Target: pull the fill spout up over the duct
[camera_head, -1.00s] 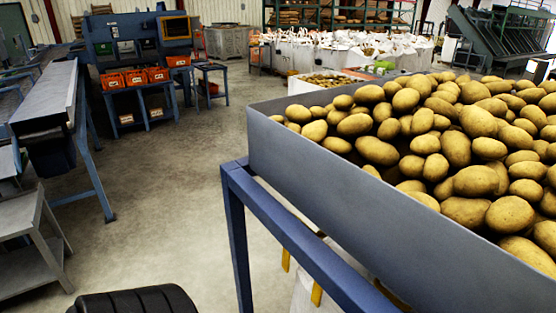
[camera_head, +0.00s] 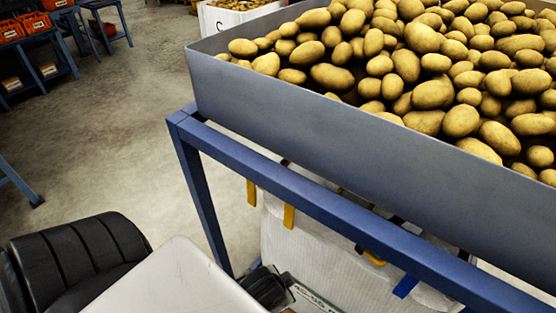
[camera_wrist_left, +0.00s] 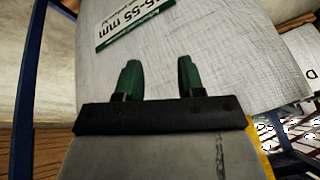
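A white woven bag (camera_head: 330,250) hangs below the grey potato hopper, inside the blue frame. Its upper part is mostly hidden behind the frame rail, and I cannot make out the fill spout or the duct. In the left wrist view the white bag face (camera_wrist_left: 230,50) fills most of the picture, with a green and white "45-55 mm" label (camera_wrist_left: 130,28). My left gripper (camera_wrist_left: 157,75) has its two green fingers apart, with nothing visible between them, in front of the bag. I cannot tell whether it touches. My right gripper is not in view.
The grey hopper (camera_head: 330,125) full of potatoes (camera_head: 430,70) overhangs the bag. The blue frame rail (camera_head: 300,205) and leg (camera_head: 203,195) stand close to my arm. Yellow straps (camera_head: 289,216) hang at the bag. Open concrete floor (camera_head: 110,120) lies to the left.

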